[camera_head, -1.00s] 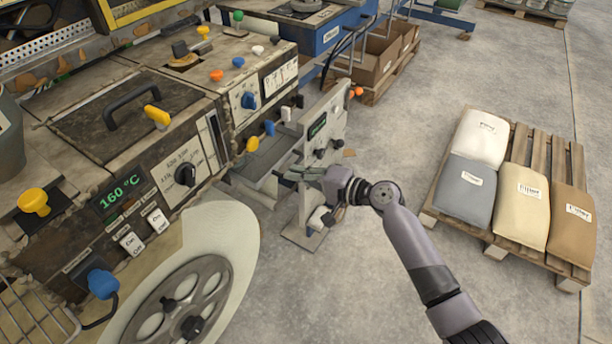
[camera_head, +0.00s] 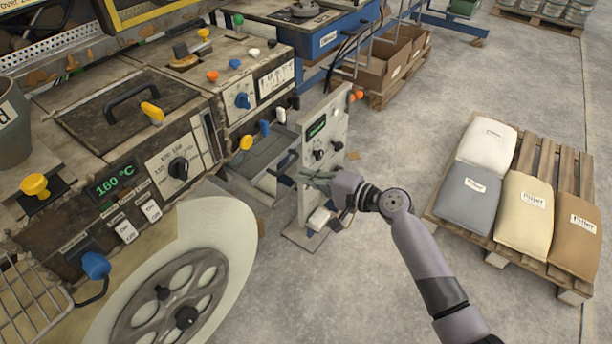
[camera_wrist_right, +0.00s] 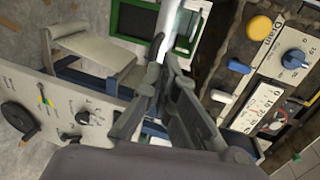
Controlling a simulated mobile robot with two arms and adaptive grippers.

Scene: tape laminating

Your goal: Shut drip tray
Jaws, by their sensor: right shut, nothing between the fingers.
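A grey, shallow tray (camera_head: 262,152), which looks like the drip tray, sticks out from the lower front of the machine, below a yellow and a blue knob. My right gripper (camera_head: 284,177) is shut and empty at the near right of the tray, fingers pointing left toward the machine. Whether it touches the tray I cannot tell. In the right wrist view the closed fingers (camera_wrist_right: 160,72) fill the middle and hide part of what lies behind. The tray is hard to make out there. My left gripper is not in view.
The yellow drain knob (camera_wrist_right: 260,28) is at right in the wrist view. A large roll (camera_head: 180,285) is at lower left. A pallet with sacks (camera_head: 520,195) stands right; floor between is clear.

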